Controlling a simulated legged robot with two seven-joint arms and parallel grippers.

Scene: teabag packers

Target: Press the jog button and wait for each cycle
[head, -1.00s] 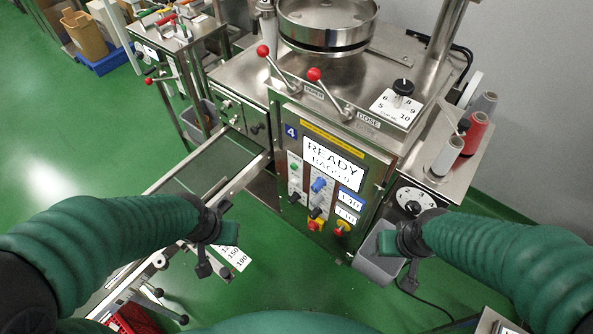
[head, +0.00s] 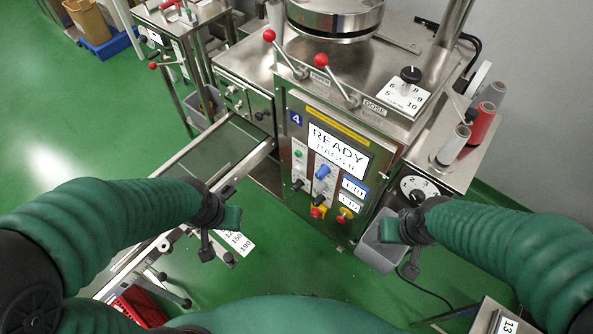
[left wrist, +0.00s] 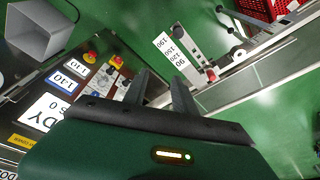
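The packing machine's control panel (head: 323,165) faces me, with a display (head: 338,152) reading READY and a BAGS line below it. Which one is the jog button is too small to read. My left gripper (head: 218,248) hangs left of the panel, apart from it. In the left wrist view its two fingers (left wrist: 160,88) stand apart with nothing between them. My right gripper (head: 398,250) is right of the panel, before a grey bin; its opening is unclear.
A conveyor (head: 205,165) runs out from the machine's left side. The grey bin (head: 377,247) hangs at the lower right of the machine. Thread spools (head: 479,122) stand on the right shelf. Red-knobbed levers (head: 268,36) stick up above the panel. Green floor is open in front.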

